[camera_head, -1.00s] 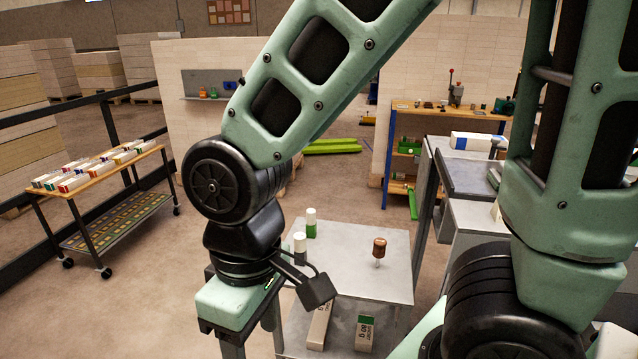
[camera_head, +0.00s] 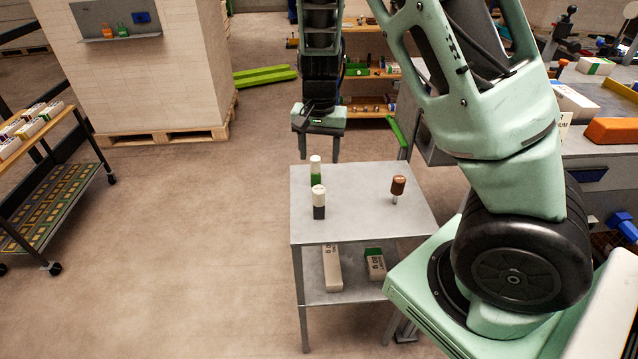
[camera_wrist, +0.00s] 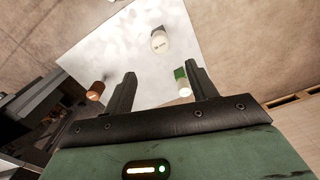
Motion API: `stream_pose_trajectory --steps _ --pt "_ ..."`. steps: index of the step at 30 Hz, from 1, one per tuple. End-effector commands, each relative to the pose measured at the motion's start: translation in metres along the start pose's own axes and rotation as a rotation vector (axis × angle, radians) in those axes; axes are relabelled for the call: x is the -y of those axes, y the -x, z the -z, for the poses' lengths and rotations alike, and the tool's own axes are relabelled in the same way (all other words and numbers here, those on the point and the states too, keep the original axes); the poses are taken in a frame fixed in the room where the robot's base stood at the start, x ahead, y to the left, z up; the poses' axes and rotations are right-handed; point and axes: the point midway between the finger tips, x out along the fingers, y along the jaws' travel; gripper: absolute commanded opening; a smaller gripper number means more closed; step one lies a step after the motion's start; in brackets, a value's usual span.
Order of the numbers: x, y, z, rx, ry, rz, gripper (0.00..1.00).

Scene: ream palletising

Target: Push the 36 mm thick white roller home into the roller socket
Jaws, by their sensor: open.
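Two upright white-topped rollers stand on the small grey table (camera_head: 355,220). One has a green lower part (camera_head: 315,170); the other, nearer the head camera, has a dark lower part (camera_head: 318,200). I cannot tell which is 36 mm thick. The green one (camera_wrist: 182,80) shows by the right finger in the wrist view; the other (camera_wrist: 160,42) is farther off, its small print unclear. My gripper (camera_head: 321,156) is open and empty, fingers down, at the table's far edge behind the green-based roller. I cannot make out the roller socket.
A brown-topped piece (camera_head: 397,187) stands on the table's right side. Cartons (camera_head: 332,268) lie on the shelf below. A cart with boxes (camera_head: 35,130) is at left. A cluttered bench (camera_head: 590,150) is at right. Floor left of the table is clear.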

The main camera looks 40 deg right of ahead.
Motion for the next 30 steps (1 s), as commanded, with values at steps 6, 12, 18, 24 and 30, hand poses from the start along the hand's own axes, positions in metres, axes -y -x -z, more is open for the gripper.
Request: stream_pose_trajectory --steps 6,12,18,24,30 --pt "-0.001 -0.044 -0.001 0.004 0.000 -0.003 0.57" --pt "-0.001 -0.082 -0.001 0.004 0.000 -0.003 0.57" --pt "-0.001 -0.115 -0.001 0.003 -0.001 -0.001 0.57" --pt "0.000 -0.134 -0.001 0.002 0.001 0.000 0.57" --pt "0.001 -0.138 -0.001 0.001 0.003 0.001 0.57"
